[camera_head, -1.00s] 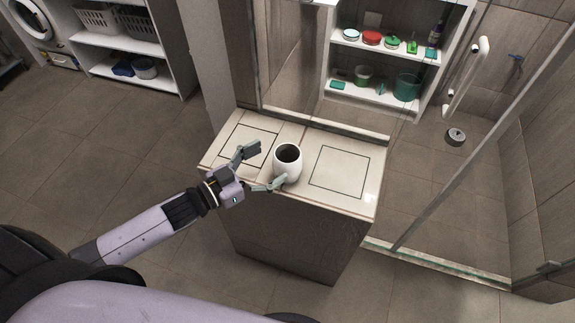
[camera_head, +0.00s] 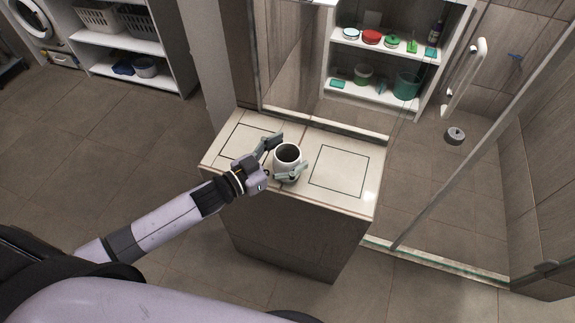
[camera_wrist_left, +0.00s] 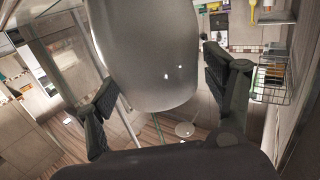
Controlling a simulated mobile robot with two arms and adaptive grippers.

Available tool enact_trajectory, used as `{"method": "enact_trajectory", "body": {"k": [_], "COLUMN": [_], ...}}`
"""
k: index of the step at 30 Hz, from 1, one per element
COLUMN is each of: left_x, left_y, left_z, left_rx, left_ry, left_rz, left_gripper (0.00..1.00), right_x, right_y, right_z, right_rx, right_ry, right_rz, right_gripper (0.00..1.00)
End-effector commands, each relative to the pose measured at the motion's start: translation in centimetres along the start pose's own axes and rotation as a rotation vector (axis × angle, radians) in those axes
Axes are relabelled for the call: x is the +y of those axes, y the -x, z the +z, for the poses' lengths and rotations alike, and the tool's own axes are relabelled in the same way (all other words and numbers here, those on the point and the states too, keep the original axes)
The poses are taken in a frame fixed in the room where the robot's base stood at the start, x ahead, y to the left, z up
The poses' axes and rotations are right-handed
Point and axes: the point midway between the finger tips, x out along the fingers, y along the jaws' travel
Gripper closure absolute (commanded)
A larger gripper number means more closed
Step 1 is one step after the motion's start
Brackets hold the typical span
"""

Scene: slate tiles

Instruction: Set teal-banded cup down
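A white cup (camera_head: 287,165) with a dark inside stands upright on the pale tiled top of a low cabinet (camera_head: 338,197), between two outlined squares. No teal band shows on it. My left gripper (camera_head: 281,159) reaches in from the left at cup height, one finger on the far side and one across the near side. In the left wrist view the cup (camera_wrist_left: 146,60) looks grey and sits between the two spread fingers (camera_wrist_left: 160,95). A narrow gap seems to show beside each finger pad. My right gripper is not in view.
A glass shower panel (camera_head: 455,180) stands to the right. A white shelf (camera_head: 385,98) with jars and a green bin is behind.

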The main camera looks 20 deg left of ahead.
Motion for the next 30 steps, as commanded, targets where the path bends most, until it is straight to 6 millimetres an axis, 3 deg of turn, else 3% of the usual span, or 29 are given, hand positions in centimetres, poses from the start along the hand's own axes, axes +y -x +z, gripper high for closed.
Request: {"method": "enact_trajectory", "body": {"k": [30], "left_x": [0.00], "left_y": [0.04], "left_z": [0.03], "left_rx": [-0.001], "left_ry": [0.001], "left_rz": [0.000], "left_gripper": [0.95], "right_x": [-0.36], "right_y": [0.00], "right_z": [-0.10], "right_rx": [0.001], "right_ry": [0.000], "right_rz": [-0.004], "right_gripper": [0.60]}}
